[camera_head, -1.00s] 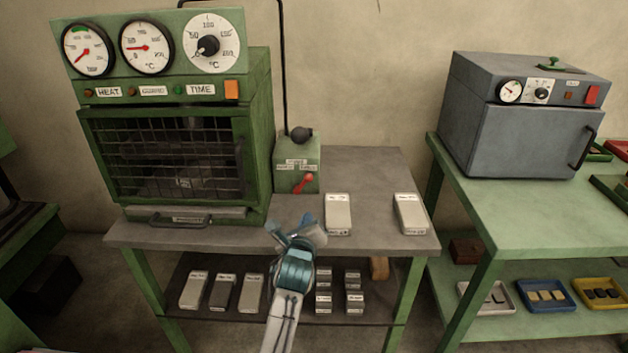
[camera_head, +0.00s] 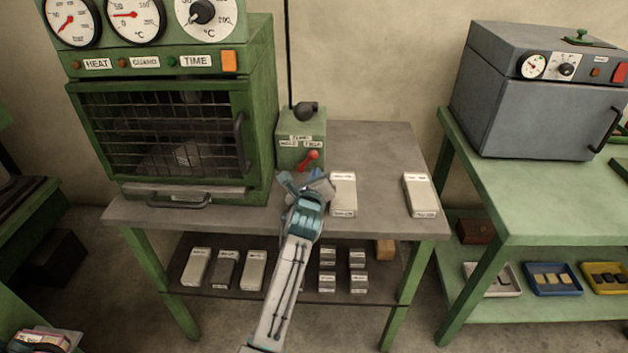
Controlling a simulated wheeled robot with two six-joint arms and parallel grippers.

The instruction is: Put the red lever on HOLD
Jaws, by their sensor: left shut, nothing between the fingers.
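The red lever (camera_head: 309,160) is on the front of a small green control box (camera_head: 315,128) at the back of the grey bench. Its knob leans up and to the right. Two small labels sit above it; the left one appears to read HOLD, the right one is too small to read surely. My left gripper (camera_head: 304,182) is shut and empty. It is just below the lever in the picture, in front of the box's lower part; I cannot tell whether it touches the lever. My right gripper is not in view.
A green oven (camera_head: 258,110) stands left of the box. Two pale labelled blocks (camera_head: 343,194) (camera_head: 420,195) lie on the bench to the right, the nearer one close beside my gripper. A black knob (camera_head: 305,110) tops the box. A grey oven (camera_head: 540,110) stands on the right table.

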